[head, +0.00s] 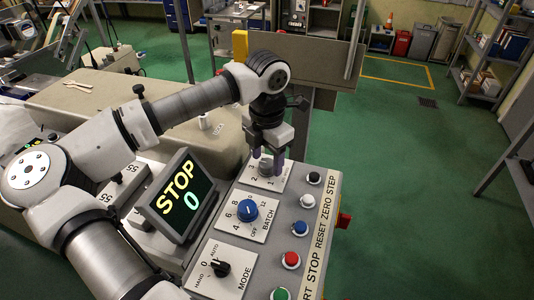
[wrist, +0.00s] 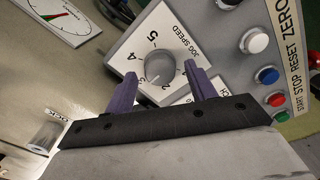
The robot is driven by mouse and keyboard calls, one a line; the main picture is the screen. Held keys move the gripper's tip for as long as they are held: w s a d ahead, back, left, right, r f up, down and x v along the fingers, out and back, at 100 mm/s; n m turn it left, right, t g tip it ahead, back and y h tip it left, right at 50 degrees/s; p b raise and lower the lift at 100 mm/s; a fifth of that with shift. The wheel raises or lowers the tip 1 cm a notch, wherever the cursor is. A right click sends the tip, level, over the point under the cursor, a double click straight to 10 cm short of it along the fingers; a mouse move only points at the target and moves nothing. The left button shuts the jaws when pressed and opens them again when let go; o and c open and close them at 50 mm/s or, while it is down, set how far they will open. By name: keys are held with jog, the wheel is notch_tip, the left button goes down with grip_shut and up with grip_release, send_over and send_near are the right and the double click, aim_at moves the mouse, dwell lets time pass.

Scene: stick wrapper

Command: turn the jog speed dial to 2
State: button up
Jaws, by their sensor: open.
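The jog speed dial (wrist: 159,67) is a round grey knob on a white plate marked JOG SPEED with numbers around it. In the wrist view a pale mark on the knob faces the lower left; I cannot tell surely which number it meets. In the head view the dial (head: 265,167) is partly hidden by my gripper (head: 267,157). My gripper points down over the dial, its purple fingers open. In the wrist view the fingertips of my gripper (wrist: 160,70) appear on either side of the knob, with space between; contact is not visible.
The blue batch dial (head: 248,211) and black mode switch (head: 220,268) sit nearer on the same panel. A column of push buttons, including a black one (head: 314,178), runs along the right. A tilted STOP 0 display (head: 178,197) stands left.

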jog(key=shift+f, duration=0.3)
jog(key=c, duration=1)
jog(key=shift+o, duration=0.2)
jog(key=shift+f+b, duration=0.1)
jog(key=shift+b, duration=0.4)
